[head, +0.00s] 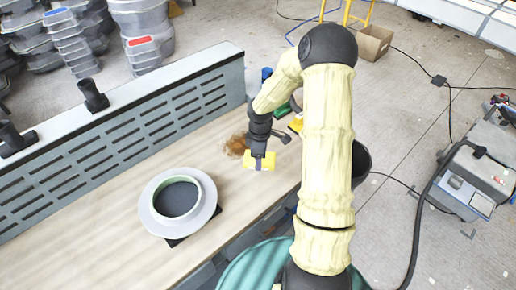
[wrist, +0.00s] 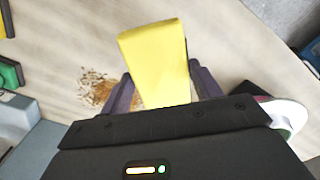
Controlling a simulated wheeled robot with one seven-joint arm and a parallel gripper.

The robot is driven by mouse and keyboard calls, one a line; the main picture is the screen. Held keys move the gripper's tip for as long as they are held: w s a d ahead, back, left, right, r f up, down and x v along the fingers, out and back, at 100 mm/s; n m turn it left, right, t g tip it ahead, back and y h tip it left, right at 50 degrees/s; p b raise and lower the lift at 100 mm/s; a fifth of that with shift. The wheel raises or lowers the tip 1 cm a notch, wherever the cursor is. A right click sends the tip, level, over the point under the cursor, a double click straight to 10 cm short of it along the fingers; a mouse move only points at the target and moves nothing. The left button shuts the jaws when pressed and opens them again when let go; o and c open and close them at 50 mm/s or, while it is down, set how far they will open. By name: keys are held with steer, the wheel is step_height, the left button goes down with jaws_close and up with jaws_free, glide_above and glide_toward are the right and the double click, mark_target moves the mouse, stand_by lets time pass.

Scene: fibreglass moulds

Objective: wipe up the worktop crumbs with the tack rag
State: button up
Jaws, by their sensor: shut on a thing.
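The tack rag (head: 265,161) is a yellow piece between the jaws of my gripper (head: 262,162), over the worktop (head: 125,165). In the wrist view the yellow rag (wrist: 155,60) stands between the two purple-grey fingers of my gripper (wrist: 163,92), which are shut on it. The crumbs (head: 236,145) are a brown patch just left of the rag in the head view. In the wrist view the crumbs (wrist: 97,88) lie on the pale wood left of the left finger. I cannot tell whether the rag touches the worktop.
A round white mould with a dark centre (head: 178,196) stands on the worktop at the left. A grey slotted panel (head: 130,135) runs along the back. Green and yellow items (head: 295,123) lie beyond my gripper. The wood between mould and crumbs is clear.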

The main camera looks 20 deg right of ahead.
steer(key=a+f+m, duration=0.1)
steer(key=a+m, duration=0.1)
steer(key=m, duration=0.1)
steer(key=w+a+f+m, duration=0.1)
steer(key=a+m, duration=0.1)
steer(key=m, duration=0.1)
steer(key=w+a+f+m, duration=0.1)
steer(key=a+m, duration=0.1)
steer(key=m, duration=0.1)
steer(key=shift+w+a+f+m, duration=0.1)
steer(key=shift+a+f+m, duration=0.2)
steer(key=shift+f+m, duration=0.1)
steer(key=shift+w+a+f+m, duration=0.1)
steer(key=shift+a+f+m, duration=0.15)
steer(key=shift+m, duration=0.35)
steer(key=shift+w+a+f+m, duration=0.1)
steer(key=shift+a+m, duration=0.25)
steer(key=shift+m, duration=0.25)
